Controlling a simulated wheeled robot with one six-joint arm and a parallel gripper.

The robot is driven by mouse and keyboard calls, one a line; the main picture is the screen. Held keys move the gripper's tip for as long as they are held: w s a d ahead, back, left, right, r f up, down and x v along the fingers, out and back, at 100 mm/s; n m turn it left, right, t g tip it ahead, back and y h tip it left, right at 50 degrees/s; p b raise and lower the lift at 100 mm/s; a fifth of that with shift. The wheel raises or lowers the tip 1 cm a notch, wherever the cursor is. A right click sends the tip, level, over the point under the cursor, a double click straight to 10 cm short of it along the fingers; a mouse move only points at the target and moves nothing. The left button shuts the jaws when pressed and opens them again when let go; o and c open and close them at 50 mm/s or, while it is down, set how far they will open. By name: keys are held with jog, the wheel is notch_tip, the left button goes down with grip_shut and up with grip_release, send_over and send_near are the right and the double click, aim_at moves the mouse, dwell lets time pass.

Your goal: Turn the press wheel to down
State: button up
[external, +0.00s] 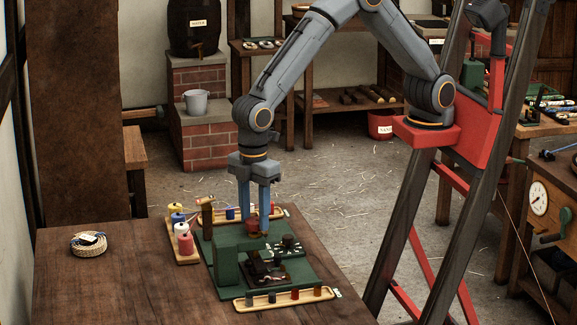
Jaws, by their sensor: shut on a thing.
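A green press (232,252) stands on a green board on the wooden table. A small red part (252,226), which looks like the press wheel, sits at the top of the press. My gripper (255,230) points straight down over the press, with its two blue-grey fingers on either side of this red part and shut on it. The fingers hide much of the wheel, and I cannot tell its turn position. A dark plate with small items (264,272) lies at the front of the press.
Left of the press, a wooden tray (183,258) holds several coloured spools. A front tray (270,303) holds several pegs. A brown post (207,217) stands close behind the press. A coiled rope (88,244) lies at left. The table's left front is clear.

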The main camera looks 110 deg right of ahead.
jog(key=m, duration=0.7)
jog(key=shift+r, duration=0.1)
jog(key=m, duration=0.6)
jog(key=shift+w+m+p, duration=0.1)
jog(key=shift+m+p, duration=0.2)
jog(key=shift+p, duration=0.1)
jog(key=m, duration=0.6)
jog(key=m+p, duration=0.1)
jog(key=m, duration=0.5)
jog(key=shift+m, duration=0.3)
jog(key=o, duration=1.1)
jog(key=shift+c, duration=0.2)
